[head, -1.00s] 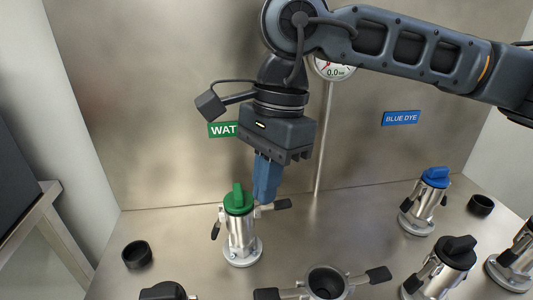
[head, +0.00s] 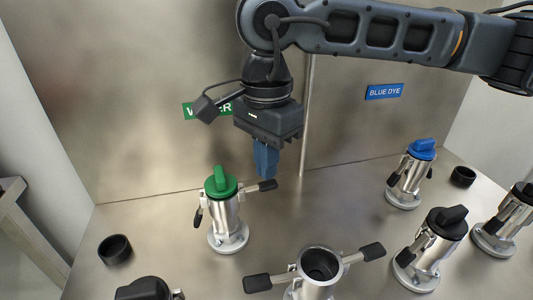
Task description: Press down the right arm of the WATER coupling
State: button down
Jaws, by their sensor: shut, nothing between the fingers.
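The WATER coupling (head: 226,222) is a silver cylinder with a green cap, standing upright in front of the green WATER sign (head: 190,110). Its right arm (head: 266,185) sticks out to the right, roughly level, with a black grip at its end. Its left arm (head: 198,217) hangs down against the body. My gripper (head: 266,174) points down with its blue fingers shut and empty. The fingertips appear right at the right arm's black grip, above or just behind it. I cannot tell whether they touch. The sign is partly covered by my gripper's attached camera.
An open black-rimmed coupling (head: 320,264) with both arms spread stands in front, to the right. A blue-capped coupling (head: 407,180) stands under the BLUE DYE sign (head: 384,92). Black-capped couplings (head: 432,250) stand at right. A black cup (head: 115,249) sits at left. A steel wall rises behind.

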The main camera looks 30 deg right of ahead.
aim_at(267, 184)
jog(key=shift+f, duration=2.35)
jog(key=shift+f+b, duration=0.75)
jog(key=shift+b, duration=0.3)
jog(key=shift+a+f+b, duration=0.25)
jog(key=shift+f+b, duration=0.25)
jog(key=shift+b, duration=0.3)
jog(key=shift+r, duration=0.25)
jog(key=shift+s+d+r, duration=0.15)
jog(key=shift+d+r, duration=0.35)
jog(key=shift+d, duration=0.05)
jog(key=shift+r+p, duration=1)
jog(key=shift+r, duration=2.05)
